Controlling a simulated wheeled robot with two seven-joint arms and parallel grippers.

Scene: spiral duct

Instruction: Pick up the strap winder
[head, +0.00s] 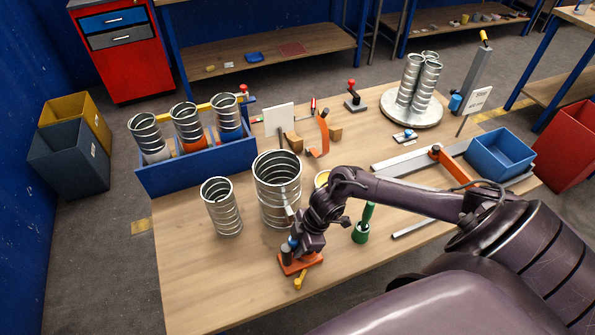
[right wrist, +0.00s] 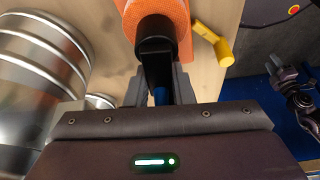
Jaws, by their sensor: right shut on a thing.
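The strap winder (head: 300,264) has an orange base, a black upright post and a yellow crank. It is near the table's front edge, below the large spiral duct in the head view. My right gripper (head: 290,249) is shut on its black post from above. In the right wrist view the strap winder (right wrist: 163,28) shows its orange base and black post between the fingers, with the yellow crank (right wrist: 213,40) beside it. I cannot tell whether the base touches the table. A dark jointed part, probably my left arm, shows at that view's right edge; its jaw state is unclear.
A large spiral duct (head: 278,190) and a smaller one (head: 221,207) stand close behind and left. A green tool (head: 362,228) stands to the right, near my forearm. A blue rack (head: 196,168) holds more ducts. The table's front left is clear.

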